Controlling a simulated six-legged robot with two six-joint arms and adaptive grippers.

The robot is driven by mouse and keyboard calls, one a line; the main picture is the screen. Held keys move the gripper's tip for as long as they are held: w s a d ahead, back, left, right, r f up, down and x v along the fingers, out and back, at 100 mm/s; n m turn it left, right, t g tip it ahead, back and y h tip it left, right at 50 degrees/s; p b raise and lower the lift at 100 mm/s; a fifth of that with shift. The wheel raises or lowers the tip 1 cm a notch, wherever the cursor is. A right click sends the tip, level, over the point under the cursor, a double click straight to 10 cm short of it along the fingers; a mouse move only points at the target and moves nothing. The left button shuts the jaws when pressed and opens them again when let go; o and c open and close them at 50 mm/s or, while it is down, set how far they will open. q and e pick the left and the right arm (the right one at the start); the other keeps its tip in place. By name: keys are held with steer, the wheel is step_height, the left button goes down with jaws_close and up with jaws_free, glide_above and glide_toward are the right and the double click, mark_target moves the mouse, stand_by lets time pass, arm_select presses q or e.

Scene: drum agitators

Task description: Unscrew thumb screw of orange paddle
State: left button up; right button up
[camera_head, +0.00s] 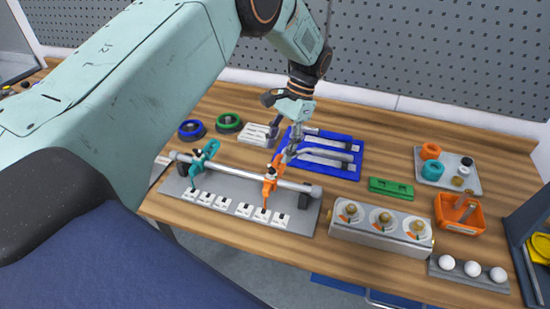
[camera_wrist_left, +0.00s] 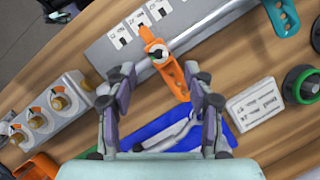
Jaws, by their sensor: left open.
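The orange paddle (camera_head: 271,180) is clamped on a grey horizontal rod (camera_head: 235,174) in the head view. My right gripper is not in view.
A teal paddle (camera_head: 203,158) sits left on the same rod. White labelled slots line the grey base (camera_head: 175,190). A dial box (camera_head: 381,232) and an orange bin (camera_head: 442,209) stand to the right.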

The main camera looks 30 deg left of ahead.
arm_select(q)
steer(key=v, duration=0.7)
steer(key=shift+s+d+r, duration=0.1)
steer(key=shift+s+r, duration=0.05)
stand_by(0.3)
